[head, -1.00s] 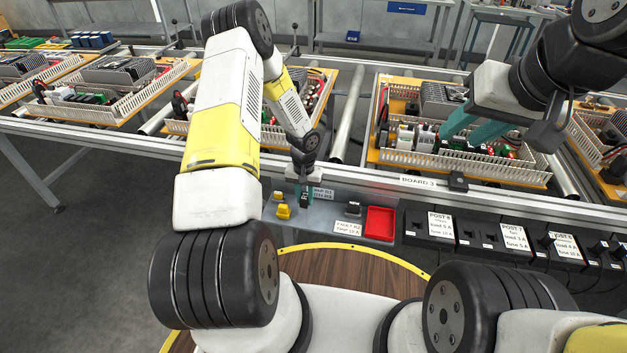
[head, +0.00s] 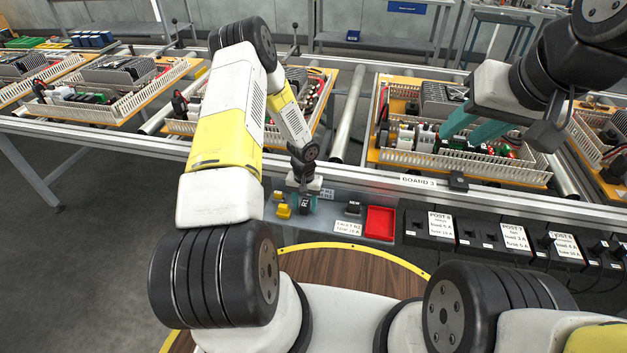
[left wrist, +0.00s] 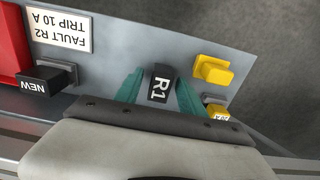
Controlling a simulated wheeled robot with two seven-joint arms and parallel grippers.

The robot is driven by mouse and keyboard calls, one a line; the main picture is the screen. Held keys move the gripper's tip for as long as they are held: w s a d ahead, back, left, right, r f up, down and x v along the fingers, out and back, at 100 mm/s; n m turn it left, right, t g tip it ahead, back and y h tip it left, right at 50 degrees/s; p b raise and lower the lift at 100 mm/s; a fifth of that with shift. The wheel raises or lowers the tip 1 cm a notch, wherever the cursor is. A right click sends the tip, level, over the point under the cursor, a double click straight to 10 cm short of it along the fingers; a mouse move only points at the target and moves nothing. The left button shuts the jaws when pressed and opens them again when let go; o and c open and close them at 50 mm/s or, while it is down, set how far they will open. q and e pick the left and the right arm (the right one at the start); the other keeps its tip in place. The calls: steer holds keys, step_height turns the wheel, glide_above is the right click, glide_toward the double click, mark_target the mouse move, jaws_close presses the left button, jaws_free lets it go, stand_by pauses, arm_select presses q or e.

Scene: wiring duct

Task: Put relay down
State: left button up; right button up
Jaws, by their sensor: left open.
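A black relay marked R1 (left wrist: 160,85) sits between the two teal fingers of my left gripper (left wrist: 159,92) in the left wrist view. The fingers are apart, with gaps showing beside the relay. In the head view the relay (head: 305,204) is at the grey shelf (head: 338,208), below my left gripper (head: 304,200); its underside is hidden, so its contact with the shelf cannot be told. My right gripper (head: 473,128) is over the board at the right, its teal fingers apart.
Yellow blocks (head: 283,211) stand left of the relay. A black block marked NEW (left wrist: 45,82), a fault label (left wrist: 60,32) and a red tray (head: 380,222) lie on its other side. Boards with wiring ducts (head: 460,170) rest on the conveyor behind.

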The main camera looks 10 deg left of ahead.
arm_select(q)
step_height(320, 180, up, 18)
step_height(320, 180, up, 14)
steer(key=t, duration=0.2)
glide_above(303, 202)
steer(key=s, duration=0.4)
steer(key=s+d+r+t+h, duration=0.1)
steer(key=s+r+t, duration=0.1)
steer(key=s+r, duration=0.7)
steer(key=s+d+r+t+h, duration=0.1)
steer(key=s+d+r+t, duration=0.1)
steer(key=s+r, duration=0.8)
steer(key=shift+s+d, duration=0.3)
steer(key=shift+s, duration=0.7)
